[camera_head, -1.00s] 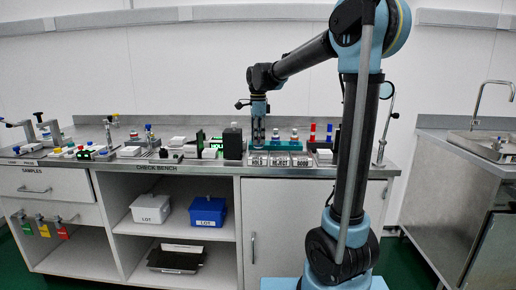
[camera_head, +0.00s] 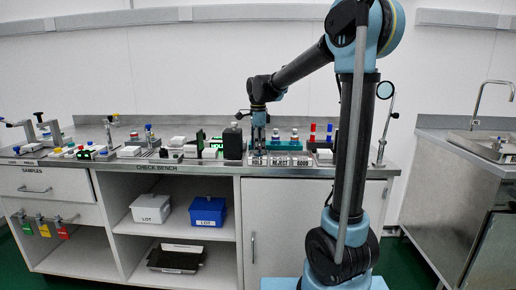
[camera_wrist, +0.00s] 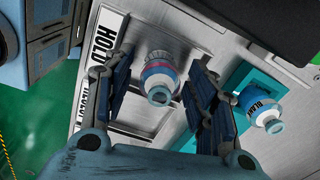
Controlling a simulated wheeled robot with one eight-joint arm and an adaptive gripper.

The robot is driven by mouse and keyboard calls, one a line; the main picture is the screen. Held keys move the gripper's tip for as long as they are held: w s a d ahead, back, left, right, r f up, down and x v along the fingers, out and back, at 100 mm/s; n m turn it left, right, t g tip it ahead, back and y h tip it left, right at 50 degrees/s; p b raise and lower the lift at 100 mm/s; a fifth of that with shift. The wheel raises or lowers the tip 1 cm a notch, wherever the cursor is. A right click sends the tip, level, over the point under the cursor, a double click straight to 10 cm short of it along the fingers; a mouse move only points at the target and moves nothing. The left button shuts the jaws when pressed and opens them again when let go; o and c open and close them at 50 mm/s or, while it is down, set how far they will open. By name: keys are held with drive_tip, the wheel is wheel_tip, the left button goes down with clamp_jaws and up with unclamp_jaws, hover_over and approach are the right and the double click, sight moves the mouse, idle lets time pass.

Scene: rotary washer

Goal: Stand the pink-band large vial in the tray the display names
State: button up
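The pink-band large vial (camera_wrist: 160,78), white and blue with a pink band, stands in the HOLD tray (camera_wrist: 101,42) in the wrist view. My gripper (camera_wrist: 158,92) has one finger on each side of the vial, with gaps showing, so it looks open around it. In the head view my gripper (camera_head: 258,143) is low over the HOLD tray (camera_head: 258,160); the vial cannot be made out there. The REJECT tray (camera_head: 280,160) and GOOD tray (camera_head: 303,160) lie to its right. The display (camera_head: 212,147) shows green letters, which look like HOLD but are small.
A vial marked BLANK (camera_wrist: 264,106) stands in a teal holder (camera_wrist: 240,75) right of my fingers. A dark box (camera_head: 233,142) stands left of the trays. Coloured-top bottles (camera_head: 295,137) stand behind them. A round mirror on a stand (camera_head: 384,91) is at the right.

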drive_tip(key=shift+r, duration=0.1)
wheel_tip(320, 180, up, 12)
drive_tip(key=s+d+f+n+t, duration=0.1)
drive_tip(key=s+d+f+n, duration=0.3)
drive_tip(key=s+d, duration=0.35)
drive_tip(key=s+d+f+n, duration=0.3)
drive_tip(key=s+d+f, duration=0.2)
drive_tip(key=s+d, duration=0.25)
drive_tip(key=s+d+f+n, duration=0.3)
drive_tip(key=s+f+n, duration=0.1)
drive_tip(key=s+f, duration=0.4)
drive_tip(key=s+d+f+n+t, duration=0.1)
drive_tip(key=s+d+f+n, duration=0.2)
drive_tip(key=s+f+n, duration=0.2)
drive_tip(key=s+f, duration=0.3)
drive_tip(key=f, duration=0.2)
drive_tip(key=shift+s+d+f, duration=0.25)
drive_tip(key=shift+s+f, duration=0.1)
